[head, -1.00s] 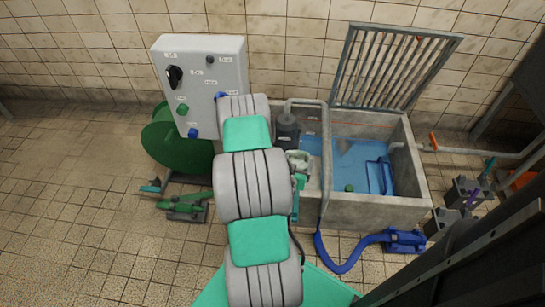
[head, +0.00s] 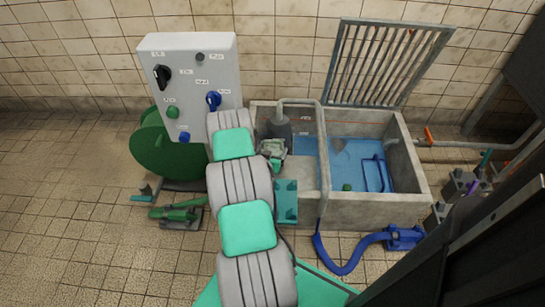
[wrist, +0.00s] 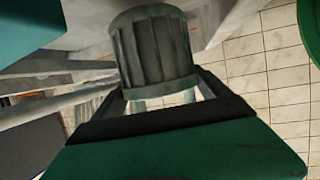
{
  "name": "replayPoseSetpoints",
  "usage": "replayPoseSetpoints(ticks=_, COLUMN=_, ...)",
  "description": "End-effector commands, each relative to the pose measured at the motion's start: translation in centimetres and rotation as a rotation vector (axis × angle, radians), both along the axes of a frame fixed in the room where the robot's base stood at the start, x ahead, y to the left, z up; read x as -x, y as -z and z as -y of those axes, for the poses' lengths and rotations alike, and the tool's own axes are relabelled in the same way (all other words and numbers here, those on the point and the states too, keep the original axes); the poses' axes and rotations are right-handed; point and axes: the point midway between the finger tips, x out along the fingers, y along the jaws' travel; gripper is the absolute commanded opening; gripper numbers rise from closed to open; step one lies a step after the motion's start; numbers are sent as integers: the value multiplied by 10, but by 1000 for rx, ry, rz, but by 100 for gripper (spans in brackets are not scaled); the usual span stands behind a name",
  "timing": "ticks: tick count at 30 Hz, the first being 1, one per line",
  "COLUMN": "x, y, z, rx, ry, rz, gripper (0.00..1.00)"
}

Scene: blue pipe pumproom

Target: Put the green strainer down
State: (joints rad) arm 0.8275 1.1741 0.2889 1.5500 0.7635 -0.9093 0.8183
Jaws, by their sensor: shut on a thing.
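In the wrist view my gripper (wrist: 160,92) is shut on a dark green-grey ribbed cylinder, which I take to be the green strainer (wrist: 152,48). It stands between the dark fingers, with its lower end close to them. In the head view my arm bends over the left part of the concrete basin (head: 375,212). The end of the arm is beside the basin's left compartment.
A grey control box (head: 190,85) and green drum (head: 160,150) stand left of the basin. A raised grating (head: 385,62) leans behind. A blue hose (head: 345,262) and green pump (head: 178,212) lie on the floor.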

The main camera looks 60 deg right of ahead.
Motion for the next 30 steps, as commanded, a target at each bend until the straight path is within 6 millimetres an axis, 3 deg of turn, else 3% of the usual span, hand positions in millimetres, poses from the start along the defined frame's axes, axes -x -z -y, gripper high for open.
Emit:
replayPoseSetpoints(ticks=1, x=2, y=17, z=-2, rx=-4, ry=0, rz=-4, gripper=37)
replayPoseSetpoints(ticks=3, x=2, y=24, z=-2, rx=-2, ry=0, rz=-4, gripper=37)
replayPoseSetpoints(ticks=15, x=2, y=28, z=-2, rx=-1, ry=0, rz=-3, gripper=37)
replayPoseSetpoints(ticks=16, x=2, y=27, z=-2, rx=-3, ry=0, rz=-3, gripper=88)
replayPoseSetpoints(ticks=21, x=2, y=26, z=-2, rx=-3, ry=0, rz=-3, gripper=100)
replayPoseSetpoints(ticks=30, x=2, y=19, z=-3, rx=-3, ry=0, rz=-3, gripper=100)
